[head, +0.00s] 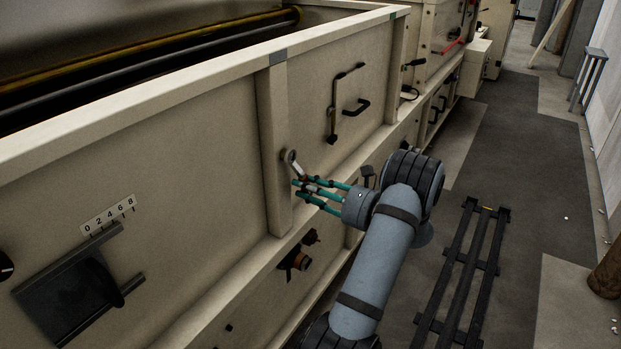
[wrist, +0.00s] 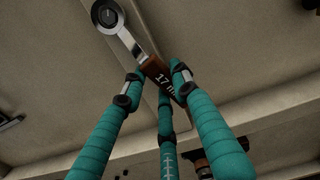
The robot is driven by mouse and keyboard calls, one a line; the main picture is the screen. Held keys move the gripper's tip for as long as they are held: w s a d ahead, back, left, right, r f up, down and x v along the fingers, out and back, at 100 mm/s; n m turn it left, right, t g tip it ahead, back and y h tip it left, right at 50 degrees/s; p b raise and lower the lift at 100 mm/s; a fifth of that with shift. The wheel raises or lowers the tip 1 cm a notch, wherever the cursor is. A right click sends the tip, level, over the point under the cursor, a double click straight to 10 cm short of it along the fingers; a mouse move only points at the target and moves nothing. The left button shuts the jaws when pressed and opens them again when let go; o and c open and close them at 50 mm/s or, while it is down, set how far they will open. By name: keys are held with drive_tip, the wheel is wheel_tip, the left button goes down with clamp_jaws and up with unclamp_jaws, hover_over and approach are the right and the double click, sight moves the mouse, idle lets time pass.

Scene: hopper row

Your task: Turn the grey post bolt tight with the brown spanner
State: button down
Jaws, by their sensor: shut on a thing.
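The spanner (head: 297,168) has a bright metal ring end and a brown handle marked 17, which shows in the wrist view (wrist: 158,72). My gripper (head: 304,188), with its teal fingers, is shut on the brown handle. The ring end points up and away from the fingers, at the face of the cream post (head: 273,115). A dark grey round bolt head (wrist: 107,14) shows inside the ring in the wrist view. The ring appears to be around it, but I cannot tell how deep it sits. The handle slants down to the right.
The cream hopper wall (head: 185,165) runs along the left. A black handle (head: 345,100) is on the panel right of the post, and a dark knob with an orange-brown part (head: 299,260) is below. A black slatted rack (head: 465,265) lies on the floor at right.

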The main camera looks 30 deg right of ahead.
drive_tip(key=shift+a, duration=0.25)
drive_tip(key=shift+s+a+r+m+p, duration=0.1)
drive_tip(key=shift+s+a+m+p, duration=0.25)
drive_tip(key=shift+m+p, duration=0.3)
drive_tip(key=shift+s+a+r+m+p, duration=0.1)
drive_tip(key=shift+a+m+p, duration=0.3)
drive_tip(key=shift+m+p, duration=0.2)
drive_tip(key=shift+s+a+f+m+p, duration=0.25)
drive_tip(key=shift+a+m+p, duration=0.2)
drive_tip(key=shift+m, duration=0.2)
drive_tip(key=shift+a+r, duration=0.1)
drive_tip(key=shift+r, duration=0.05)
drive_tip(key=shift+s+a+r+m+p, duration=0.2)
drive_tip(key=shift+a+m+p, duration=0.25)
drive_tip(key=shift+p, duration=0.35)
drive_tip(key=shift+s+a+r+m+p, duration=0.1)
drive_tip(key=shift+s+a+m+p, duration=0.2)
drive_tip(key=shift+m+p, duration=0.3)
drive_tip(key=shift+s+a+m+p, duration=0.15)
drive_tip(key=shift+a+m+p, duration=0.25)
drive_tip(key=shift+m, duration=0.25)
drive_tip(key=shift+s+d, duration=0.2)
